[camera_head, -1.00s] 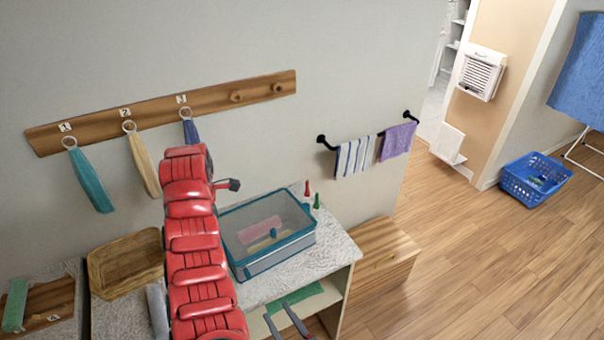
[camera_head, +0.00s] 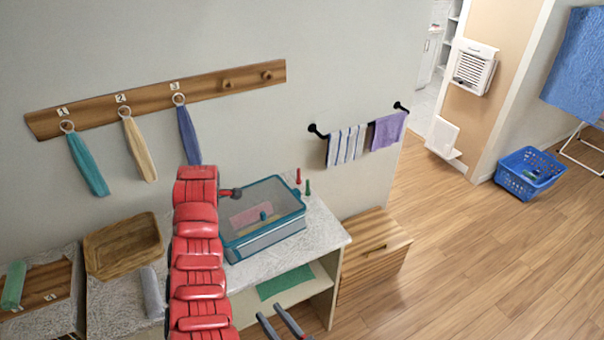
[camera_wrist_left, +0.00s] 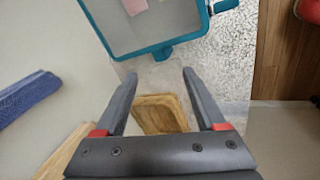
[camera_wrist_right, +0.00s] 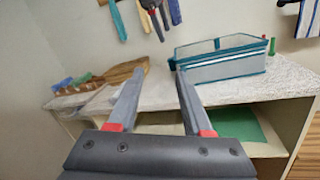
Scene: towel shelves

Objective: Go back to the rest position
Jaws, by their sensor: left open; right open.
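My left arm crosses the middle of the head view, in front of the wall and counter. Its fingers are hidden there; in the left wrist view my left gripper (camera_wrist_left: 155,85) is open and empty, with a wooden tray and a teal-rimmed box (camera_wrist_left: 160,48) seen beyond it. My right gripper (camera_head: 275,322) is low in the head view, in front of the open shelf. In the right wrist view my right gripper (camera_wrist_right: 160,78) is open and empty, facing the counter. The box (camera_head: 262,225) stands on the counter with pink and yellowish items inside.
Teal, cream and blue towels hang from a wall rack (camera_head: 155,98). A wooden tray (camera_head: 122,246) and grey roll (camera_head: 152,292) lie on the counter left. A green cloth (camera_head: 284,281) lies on the shelf below. A wooden cabinet (camera_head: 372,252) stands right; floor beyond is open.

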